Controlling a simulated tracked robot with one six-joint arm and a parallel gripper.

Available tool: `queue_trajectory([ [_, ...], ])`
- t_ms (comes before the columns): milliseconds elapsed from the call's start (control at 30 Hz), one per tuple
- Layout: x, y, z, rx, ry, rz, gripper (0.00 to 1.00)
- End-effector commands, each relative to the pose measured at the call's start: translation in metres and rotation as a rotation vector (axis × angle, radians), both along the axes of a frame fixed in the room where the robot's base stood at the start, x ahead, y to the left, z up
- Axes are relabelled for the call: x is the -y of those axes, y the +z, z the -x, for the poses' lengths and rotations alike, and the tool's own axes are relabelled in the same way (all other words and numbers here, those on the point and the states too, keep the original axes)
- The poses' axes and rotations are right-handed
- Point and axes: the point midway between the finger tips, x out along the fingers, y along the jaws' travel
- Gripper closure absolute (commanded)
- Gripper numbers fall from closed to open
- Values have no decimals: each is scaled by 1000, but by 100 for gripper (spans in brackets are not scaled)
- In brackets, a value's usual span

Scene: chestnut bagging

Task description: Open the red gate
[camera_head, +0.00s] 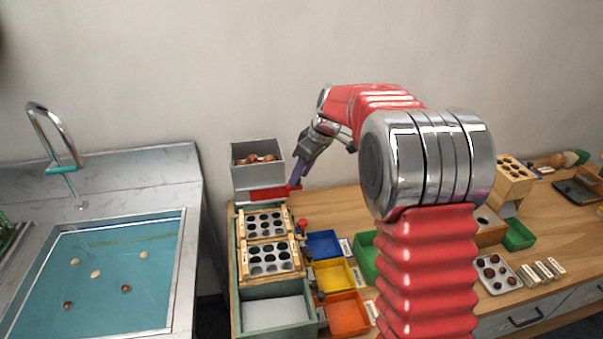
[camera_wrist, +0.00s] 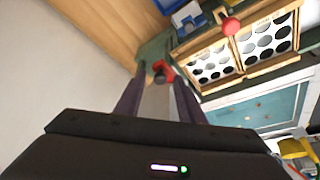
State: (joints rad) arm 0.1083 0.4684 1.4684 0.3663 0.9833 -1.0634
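The red gate (camera_head: 268,194) is a flat red bar under the front of the grey hopper (camera_head: 257,178), which holds chestnuts. My gripper (camera_head: 297,178) points down at the right end of the gate, with its purple fingers beside the gate's handle. In the wrist view, my gripper (camera_wrist: 160,80) has its two fingers apart, with a small red piece (camera_wrist: 163,71) between or just beyond the tips. It looks like the gate's handle. I see no clear contact between fingers and handle. Most of the gate is hidden in the wrist view.
Two hole trays (camera_head: 265,224) lie in a wooden frame in front of the hopper. A red ball knob (camera_head: 303,225) stands at their right; it also shows in the wrist view (camera_wrist: 231,26). Blue (camera_head: 324,244), yellow and orange bins are nearby. A water basin (camera_head: 115,270) is at left.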

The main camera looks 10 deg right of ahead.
Motion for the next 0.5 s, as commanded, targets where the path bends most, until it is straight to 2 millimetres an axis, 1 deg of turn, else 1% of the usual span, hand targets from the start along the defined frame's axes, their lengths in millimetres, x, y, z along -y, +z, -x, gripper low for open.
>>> queue_trajectory([
  [167,0,0,0,0,0,0,65],
  [500,0,1,0,0,1,0,88],
])
